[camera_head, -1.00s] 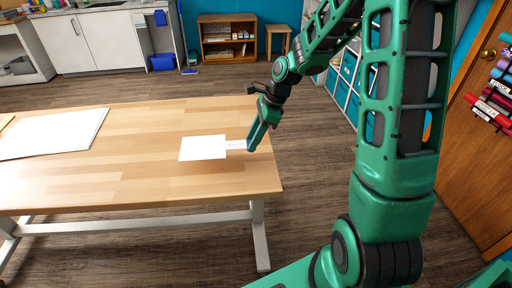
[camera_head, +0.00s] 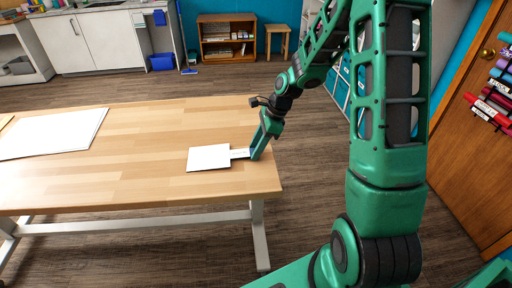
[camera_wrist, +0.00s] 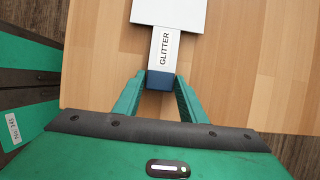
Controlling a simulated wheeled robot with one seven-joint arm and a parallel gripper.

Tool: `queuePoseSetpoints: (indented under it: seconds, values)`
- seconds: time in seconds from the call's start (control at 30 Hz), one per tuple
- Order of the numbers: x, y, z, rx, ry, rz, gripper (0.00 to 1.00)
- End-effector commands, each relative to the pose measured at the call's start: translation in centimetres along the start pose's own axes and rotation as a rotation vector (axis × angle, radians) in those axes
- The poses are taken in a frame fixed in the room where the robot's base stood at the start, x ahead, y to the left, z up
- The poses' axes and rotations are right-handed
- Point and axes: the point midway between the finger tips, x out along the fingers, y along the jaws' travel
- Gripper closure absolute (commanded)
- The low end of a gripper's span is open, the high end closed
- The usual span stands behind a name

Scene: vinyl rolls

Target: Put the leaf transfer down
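The leaf transfer, a white square sheet (camera_head: 208,157) with a narrow tab, is over the right end of the wooden table. In the wrist view its sheet (camera_wrist: 168,12) is at the top, and the tab reads "GLITTER" and ends in a dark blue block. My gripper (camera_head: 256,154) is at the tab, to the right of the sheet. In the wrist view my gripper's fingers (camera_wrist: 160,82) are on both sides of the dark blue end, shut on it. The sheet is level and very low over the tabletop; whether it touches the wood I cannot tell.
The wooden table (camera_head: 130,180) is bare around the sheet, with its right edge just beyond my gripper. A large white sheet (camera_head: 55,133) lies at the table's left. Coloured vinyl rolls (camera_head: 490,108) hang on the right by a brown door.

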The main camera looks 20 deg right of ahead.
Motion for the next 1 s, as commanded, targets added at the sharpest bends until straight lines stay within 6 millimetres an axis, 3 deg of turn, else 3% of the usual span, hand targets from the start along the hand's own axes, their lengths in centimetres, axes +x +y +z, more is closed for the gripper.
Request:
queuePoseSetpoints:
  seconds: [0.47,1.0]
  values:
    - [-1.0,-0.1,0.0,0.002,0.0,-0.002,0.48]
    - [-10.6,-0.1,0.0,0.002,0.0,-0.004,0.48]
